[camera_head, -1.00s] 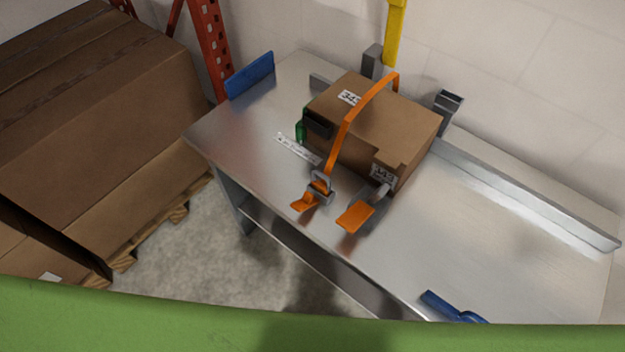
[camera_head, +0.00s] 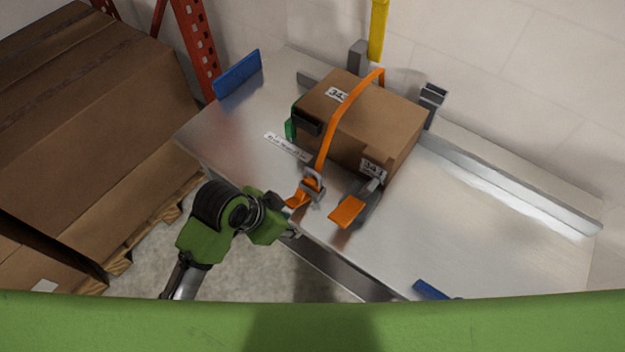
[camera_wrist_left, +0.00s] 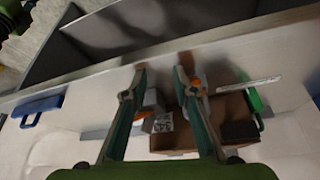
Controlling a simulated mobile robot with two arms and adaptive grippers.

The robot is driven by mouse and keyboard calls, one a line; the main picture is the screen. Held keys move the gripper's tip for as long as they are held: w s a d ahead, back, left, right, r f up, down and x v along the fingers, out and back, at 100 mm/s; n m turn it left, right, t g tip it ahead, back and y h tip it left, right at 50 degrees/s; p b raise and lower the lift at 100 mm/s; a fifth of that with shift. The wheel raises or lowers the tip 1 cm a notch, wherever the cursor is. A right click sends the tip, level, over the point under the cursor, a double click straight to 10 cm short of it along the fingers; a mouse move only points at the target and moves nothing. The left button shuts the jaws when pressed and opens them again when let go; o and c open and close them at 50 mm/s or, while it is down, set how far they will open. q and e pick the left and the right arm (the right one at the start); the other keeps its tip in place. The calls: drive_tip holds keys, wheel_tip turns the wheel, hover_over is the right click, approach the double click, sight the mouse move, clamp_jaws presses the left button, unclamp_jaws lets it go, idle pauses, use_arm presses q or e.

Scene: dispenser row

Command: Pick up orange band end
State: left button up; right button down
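An orange band (camera_head: 337,125) runs over a cardboard box (camera_head: 390,115) on the metal table and down its front. One flat orange band end (camera_head: 297,200) lies by a grey buckle (camera_head: 314,183) near the front edge. A second flat orange end (camera_head: 347,211) lies to its right by a grey bracket. My left gripper (camera_head: 292,233) is at the table's front edge, just below the first end and apart from it. In the left wrist view its two fingers (camera_wrist_left: 160,78) are spread and empty. Box and small orange patches (camera_wrist_left: 197,86) show beyond them. My right gripper is not in view.
A blue block (camera_head: 237,74) stands at the table's back left and a blue object (camera_head: 432,290) at its front. A metal rail (camera_head: 510,182) runs along the back. Large cartons (camera_head: 95,130) stand left. The table's right part is clear.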

use_arm(q)
drive_tip(key=w+d+r+m, duration=0.1)
drive_tip(key=d+r+m, duration=0.2)
drive_tip(key=r+m, duration=0.15)
drive_tip(key=m+g+y, duration=0.2)
drive_tip(key=m+y, duration=0.1)
drive_tip(key=m, duration=0.8)
approach(313, 171)
drive_tip(key=shift+n, duration=0.25)
drive_tip(key=f, duration=0.1)
drive_tip(key=f+p, duration=0.1)
drive_tip(key=f, duration=0.3)
drive_tip(key=shift+w+d+p, duration=0.1)
drive_tip(key=shift+w+p, duration=0.2)
drive_tip(key=shift+w, duration=0.05)
drive_tip(key=shift+f+p, duration=0.35)
drive_tip(key=shift+f, duration=0.2)
drive_tip(key=f, duration=0.1)
drive_tip(key=f+p, duration=0.1)
drive_tip(key=f, duration=0.1)
drive_tip(key=shift+w+d+f, duration=0.2)
drive_tip(key=shift+d+f, duration=0.05)
drive_tip(key=shift+d, duration=0.05)
drive_tip(key=shift+w+f, duration=0.1)
drive_tip(key=shift+f, duration=0.4)
clamp_jaws()
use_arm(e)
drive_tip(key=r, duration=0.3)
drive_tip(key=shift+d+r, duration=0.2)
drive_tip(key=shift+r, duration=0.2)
